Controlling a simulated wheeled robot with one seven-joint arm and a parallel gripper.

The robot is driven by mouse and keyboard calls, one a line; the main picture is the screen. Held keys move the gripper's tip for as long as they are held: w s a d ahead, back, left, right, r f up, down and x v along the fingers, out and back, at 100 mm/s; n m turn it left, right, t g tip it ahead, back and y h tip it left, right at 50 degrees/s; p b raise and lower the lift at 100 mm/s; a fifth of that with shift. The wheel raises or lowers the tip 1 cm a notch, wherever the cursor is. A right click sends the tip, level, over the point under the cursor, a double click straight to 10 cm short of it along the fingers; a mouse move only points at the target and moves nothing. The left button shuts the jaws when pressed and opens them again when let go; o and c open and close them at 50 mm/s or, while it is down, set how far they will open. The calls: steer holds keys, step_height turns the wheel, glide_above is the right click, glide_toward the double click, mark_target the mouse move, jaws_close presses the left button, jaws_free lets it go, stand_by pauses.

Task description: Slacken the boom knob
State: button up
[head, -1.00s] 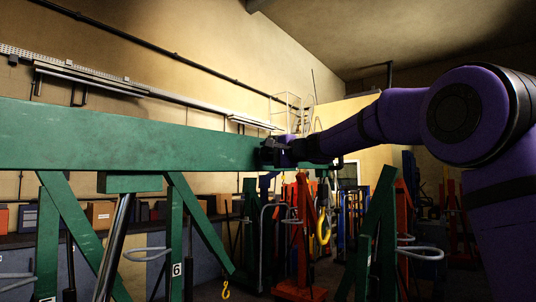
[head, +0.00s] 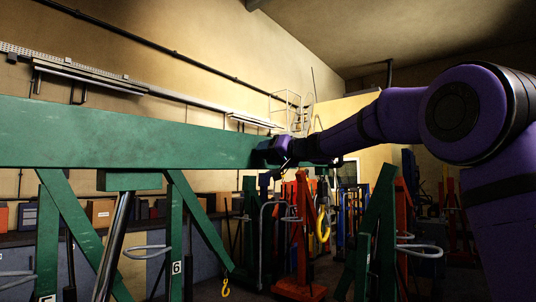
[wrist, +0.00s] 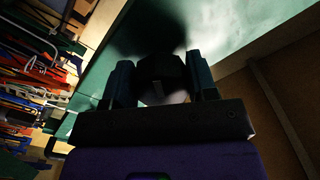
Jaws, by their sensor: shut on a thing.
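The green boom (head: 120,137) of the jack runs across the left half of the head view. My gripper (head: 272,152) is at the boom's right end, at the tip of my purple arm. In the wrist view my gripper (wrist: 162,85) has its two fingers on either side of a dark round knob (wrist: 160,72), shut on it. The knob sits against the green boom face (wrist: 222,35), which carries a dark shadow. The knob is hidden by my gripper in the head view.
Green legs (head: 190,225) and a dark strut (head: 113,245) stand under the boom. A yellow hook (head: 225,288) hangs below. An orange-red jack (head: 303,235) and other stands fill the floor behind. Boxes (head: 100,212) line a counter along the wall.

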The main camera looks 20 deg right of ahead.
steer(key=shift+f+n, duration=0.15)
steer(key=shift+n, duration=0.45)
steer(key=o, duration=0.9)
steer(key=v, duration=1)
steer(key=shift+s+d, duration=0.25)
steer(key=shift+s, duration=0.05)
